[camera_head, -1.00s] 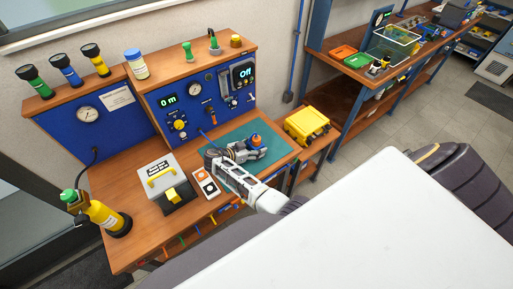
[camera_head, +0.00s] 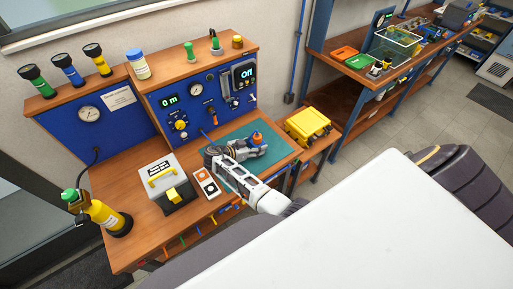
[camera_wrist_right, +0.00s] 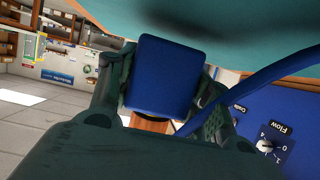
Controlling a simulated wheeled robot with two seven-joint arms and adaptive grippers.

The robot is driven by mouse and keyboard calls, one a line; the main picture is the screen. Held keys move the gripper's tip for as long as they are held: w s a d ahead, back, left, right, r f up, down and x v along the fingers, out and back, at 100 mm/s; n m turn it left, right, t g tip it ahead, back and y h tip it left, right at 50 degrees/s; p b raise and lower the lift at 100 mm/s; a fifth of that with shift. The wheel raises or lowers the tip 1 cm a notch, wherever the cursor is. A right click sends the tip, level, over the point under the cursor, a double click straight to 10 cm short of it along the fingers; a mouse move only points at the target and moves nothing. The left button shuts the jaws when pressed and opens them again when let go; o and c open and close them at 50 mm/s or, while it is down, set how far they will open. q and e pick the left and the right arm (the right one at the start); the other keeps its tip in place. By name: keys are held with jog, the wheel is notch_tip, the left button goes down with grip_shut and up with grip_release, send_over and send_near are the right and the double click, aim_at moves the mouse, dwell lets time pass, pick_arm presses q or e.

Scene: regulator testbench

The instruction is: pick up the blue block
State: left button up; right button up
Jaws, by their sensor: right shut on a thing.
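The blue block (camera_wrist_right: 170,75) sits between the two fingers of my right gripper (camera_wrist_right: 165,95) in the right wrist view. The fingers are shut on its sides. In the head view my right gripper (camera_head: 256,147) is over the green mat (camera_head: 226,138) on the workbench, and a small blue and orange shape (camera_head: 256,138) shows at its fingertips. The block's underside is hidden, and I cannot tell whether it touches the mat. My left gripper is not in view.
A blue hose (camera_wrist_right: 255,85) runs close beside the gripper. The blue test panel (camera_head: 190,105) stands behind the mat. A grey box with a yellow handle (camera_head: 168,185) and a white switch plate (camera_head: 206,183) lie to the left. A yellow case (camera_head: 307,123) is to the right.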

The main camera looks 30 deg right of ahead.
aim_at(257, 136)
jog(key=shift+r+b, duration=0.45)
jog(key=shift+r, duration=3.7)
jog(key=shift+d+f, duration=0.1)
jog(key=shift+d, duration=0.05)
